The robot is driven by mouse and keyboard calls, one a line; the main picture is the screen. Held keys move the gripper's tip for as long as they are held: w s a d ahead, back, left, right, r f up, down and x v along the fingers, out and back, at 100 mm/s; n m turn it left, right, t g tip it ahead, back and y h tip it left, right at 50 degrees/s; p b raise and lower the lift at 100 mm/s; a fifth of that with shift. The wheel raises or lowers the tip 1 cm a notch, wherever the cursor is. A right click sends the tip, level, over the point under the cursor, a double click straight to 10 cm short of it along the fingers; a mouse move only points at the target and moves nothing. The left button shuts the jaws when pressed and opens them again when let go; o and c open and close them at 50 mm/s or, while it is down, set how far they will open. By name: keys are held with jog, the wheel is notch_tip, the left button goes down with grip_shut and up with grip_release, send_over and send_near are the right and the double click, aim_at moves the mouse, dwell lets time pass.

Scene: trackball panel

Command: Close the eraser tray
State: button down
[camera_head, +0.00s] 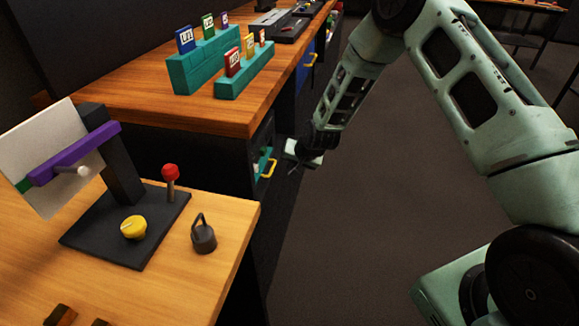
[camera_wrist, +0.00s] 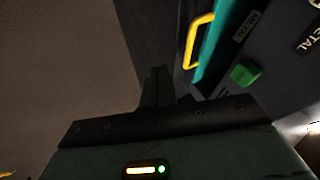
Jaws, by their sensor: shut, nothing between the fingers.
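A teal tray front (camera_head: 262,164) with a yellow handle (camera_head: 269,169) shows low in the dark cabinet under the far bench. In the wrist view a teal panel (camera_wrist: 216,45) and a yellow handle (camera_wrist: 192,42) show just ahead and to the right of my gripper (camera_wrist: 157,80). I see no label reading eraser, and how far the tray stands out is hard to tell. My gripper is shut and empty. In the head view my gripper (camera_head: 290,152) is beside the cabinet front, close to the handle, with its fingertips not clearly visible.
A blue front (camera_head: 305,64) with a yellow handle is farther along the cabinet. Teal card holders (camera_head: 205,65) stand on the far bench. The near table (camera_head: 225,240) holds a black stand and a kettle-shaped weight (camera_head: 203,238).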

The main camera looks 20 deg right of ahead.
jog(key=v, duration=0.9)
jog(key=s+a+r+n+g, duration=0.3)
jog(key=s+a+r+n, duration=0.4)
jog(key=s+a+r, duration=0.65)
jog(key=s+r+n+g+h, duration=0.1)
jog(key=s+r+n+g, duration=0.15)
jog(key=s, duration=0.85)
jog(key=s+r+n+g, duration=0.15)
jog(key=s+n, duration=0.25)
jog(key=s, duration=0.7)
notch_tip(320, 180, up, 14)
jog(key=d+p, duration=0.1)
jog(key=p, duration=1.2)
jog(key=shift+s+d+f+t+p, duration=0.15)
jog(key=shift+s+f+t+p, duration=0.1)
jog(key=shift+s+t+p, duration=0.2)
